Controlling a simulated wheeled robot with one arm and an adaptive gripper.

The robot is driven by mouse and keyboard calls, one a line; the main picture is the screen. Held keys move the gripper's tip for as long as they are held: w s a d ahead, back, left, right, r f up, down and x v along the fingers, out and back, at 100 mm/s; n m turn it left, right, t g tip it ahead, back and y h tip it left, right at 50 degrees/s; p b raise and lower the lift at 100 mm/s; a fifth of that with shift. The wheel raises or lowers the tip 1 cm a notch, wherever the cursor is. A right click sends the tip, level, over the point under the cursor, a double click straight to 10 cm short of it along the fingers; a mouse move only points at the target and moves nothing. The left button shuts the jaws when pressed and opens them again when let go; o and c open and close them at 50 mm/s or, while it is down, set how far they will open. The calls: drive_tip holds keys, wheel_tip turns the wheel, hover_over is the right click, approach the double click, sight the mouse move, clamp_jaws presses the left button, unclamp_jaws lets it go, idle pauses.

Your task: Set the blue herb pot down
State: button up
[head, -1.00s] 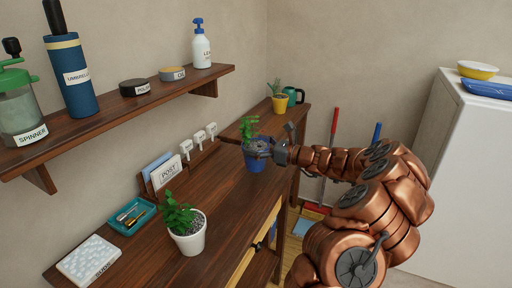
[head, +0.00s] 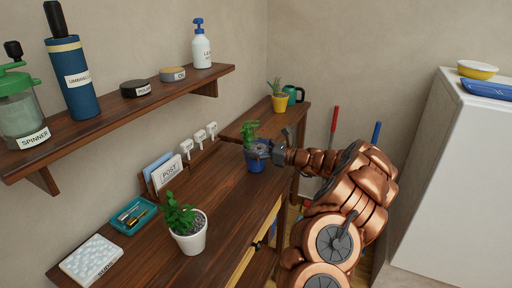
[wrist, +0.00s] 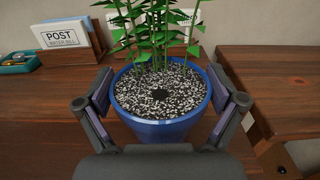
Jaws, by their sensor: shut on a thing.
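The blue herb pot (head: 255,164) holds a green leafy plant and speckled soil. In the wrist view the pot (wrist: 165,130) fills the middle, upright between the two fingers. My gripper (head: 262,150) is shut on the pot's sides near the rim; its dark fingers with purplish pads also show in the wrist view (wrist: 166,98). The pot is at the far part of the long wooden table (head: 220,195), near its right edge. Whether its base touches the tabletop I cannot tell.
A white pot with a plant (head: 189,236) stands nearer on the table. A teal tray (head: 133,216), a post holder (head: 165,172) and a white board (head: 91,259) lie along the wall. A shelf (head: 110,107) overhangs the left.

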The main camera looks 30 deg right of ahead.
drive_tip(key=o, duration=1.2)
drive_tip(key=shift+f, duration=0.1)
